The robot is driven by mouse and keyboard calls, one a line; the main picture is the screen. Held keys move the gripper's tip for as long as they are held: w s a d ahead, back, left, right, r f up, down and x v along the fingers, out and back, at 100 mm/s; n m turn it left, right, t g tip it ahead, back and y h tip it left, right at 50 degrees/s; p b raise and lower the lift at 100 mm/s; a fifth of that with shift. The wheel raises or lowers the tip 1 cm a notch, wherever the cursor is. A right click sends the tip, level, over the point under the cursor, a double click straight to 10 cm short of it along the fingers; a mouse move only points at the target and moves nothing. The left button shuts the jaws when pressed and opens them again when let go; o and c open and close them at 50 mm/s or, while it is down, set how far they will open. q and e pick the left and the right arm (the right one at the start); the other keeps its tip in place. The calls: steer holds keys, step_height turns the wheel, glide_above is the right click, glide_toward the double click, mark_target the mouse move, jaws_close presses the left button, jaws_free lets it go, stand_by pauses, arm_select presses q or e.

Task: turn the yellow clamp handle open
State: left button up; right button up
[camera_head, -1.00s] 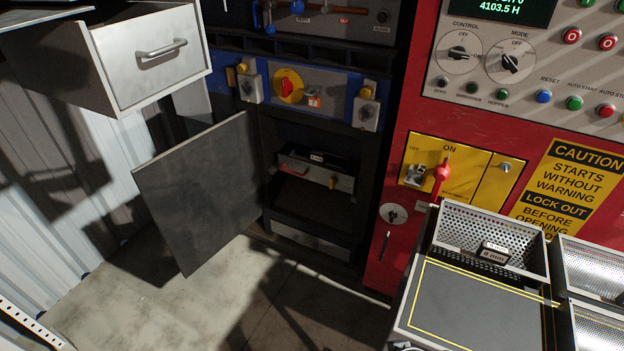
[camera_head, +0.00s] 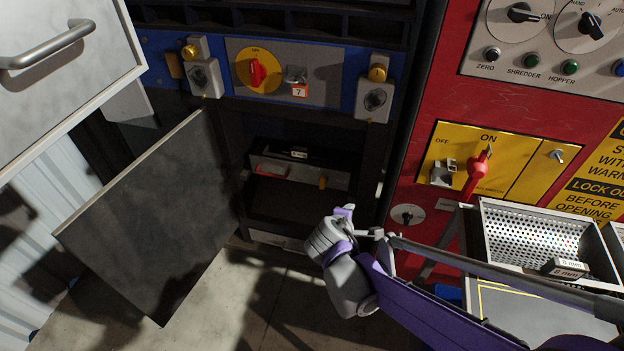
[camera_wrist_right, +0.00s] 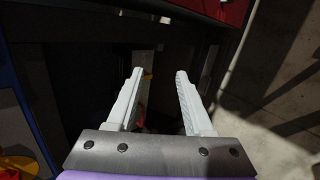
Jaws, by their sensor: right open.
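The yellow clamp handle (camera_head: 323,182) is a small tab at the right front of a grey unit (camera_head: 342,181) inside the open dark cabinet. A red handle (camera_head: 272,171) sits on the unit's left side. My right arm reaches in from the right, and its hand is in front of the cabinet, below and close to the yellow handle in the picture. In the right wrist view my right gripper (camera_wrist_right: 158,73) is open with nothing between its fingers. A small orange-yellow spot (camera_wrist_right: 147,76) shows beside the left finger; the unit around it is dark. My left gripper is not in view.
A blue panel (camera_head: 150,62) with knobs spans the cabinet top. A red machine (camera_head: 425,125) and perforated tray (camera_head: 530,235) stand at right.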

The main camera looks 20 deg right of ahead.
steer(key=w+d+f+n+t+h+b, duration=0.1)
steer(key=w+f+n+t+h+b, duration=0.1)
steer(key=w+f+n, duration=0.4)
steer(key=n+t+h+b, duration=0.2)
steer(key=n+t+b, duration=0.3)
steer(key=n, duration=0.7)
glide_toward(322, 181)
steer(key=b+x, duration=0.1)
steer(key=x, duration=0.8)
steer(key=shift+w+d, duration=0.15)
steer(key=shift+w, duration=0.05)
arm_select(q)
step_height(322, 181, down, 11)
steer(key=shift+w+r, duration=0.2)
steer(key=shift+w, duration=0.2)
arm_select(e)
jaws_close()
